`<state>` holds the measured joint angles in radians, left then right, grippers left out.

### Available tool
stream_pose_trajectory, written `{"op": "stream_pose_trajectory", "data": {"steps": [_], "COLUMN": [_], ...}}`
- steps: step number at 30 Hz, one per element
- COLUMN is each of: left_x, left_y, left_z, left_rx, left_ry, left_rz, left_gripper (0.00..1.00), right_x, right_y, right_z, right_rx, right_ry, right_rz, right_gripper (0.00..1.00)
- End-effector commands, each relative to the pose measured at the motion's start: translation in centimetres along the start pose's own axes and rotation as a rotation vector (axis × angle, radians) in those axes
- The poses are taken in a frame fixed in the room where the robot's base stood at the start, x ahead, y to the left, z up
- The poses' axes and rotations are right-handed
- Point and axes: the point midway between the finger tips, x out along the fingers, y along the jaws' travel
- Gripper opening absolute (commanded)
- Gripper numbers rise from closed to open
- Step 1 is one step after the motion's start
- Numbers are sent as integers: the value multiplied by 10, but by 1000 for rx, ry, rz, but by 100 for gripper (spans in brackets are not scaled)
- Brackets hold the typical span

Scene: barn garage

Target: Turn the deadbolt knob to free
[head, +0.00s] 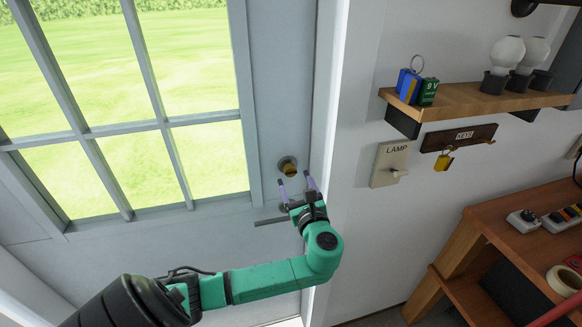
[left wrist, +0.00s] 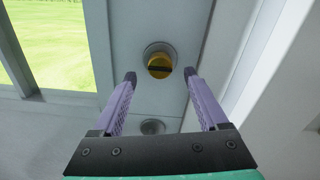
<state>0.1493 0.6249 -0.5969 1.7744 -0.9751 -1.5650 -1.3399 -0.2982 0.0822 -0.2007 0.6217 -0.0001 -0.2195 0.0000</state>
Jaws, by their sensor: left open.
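The deadbolt knob (head: 288,167) is a round yellow knob in a grey collar on the grey door, right of the window panes. In the left wrist view the knob (left wrist: 159,66) shows a dark bar lying roughly level across its face. My left gripper (head: 296,182) is just below the knob, its two purple fingers open and pointing up towards it. In the left wrist view the fingers (left wrist: 160,77) are spread on either side of the knob's lower part, apart from it. My right gripper is not in view.
A lever handle (head: 270,221) is below the knob, partly behind my gripper. The white door frame (head: 328,100) stands close on the right. Further right are a lamp switch (head: 391,164), a key rack (head: 459,138), a shelf (head: 460,102) and a wooden workbench (head: 500,225).

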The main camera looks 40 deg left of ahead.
Motion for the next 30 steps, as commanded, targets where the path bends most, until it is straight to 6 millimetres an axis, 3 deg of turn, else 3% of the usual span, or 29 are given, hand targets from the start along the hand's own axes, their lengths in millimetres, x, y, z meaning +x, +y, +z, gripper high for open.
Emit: {"op": "stream_pose_trajectory", "data": {"steps": [3,6,15,17,21,22,30], "left_x": [27,40,46,46,46,46,45], "left_y": [0,0,0,0,0,0,0], "left_z": [4,2,-1,-1,-1,-1,-2], "left_rx": [2,1,-1,-1,-1,-1,-21], "left_ry": [-2,0,2,2,2,2,3], "left_rz": [2,0,0,0,0,0,1], "left_gripper": [76,76,76,57,4,0,0], "right_x": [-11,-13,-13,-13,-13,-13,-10], "right_y": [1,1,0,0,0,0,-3], "right_z": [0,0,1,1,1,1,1], "right_rx": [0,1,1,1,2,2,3], "right_ry": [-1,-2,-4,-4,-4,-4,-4], "right_rz": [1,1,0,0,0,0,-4], "right_gripper": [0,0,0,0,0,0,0]}}
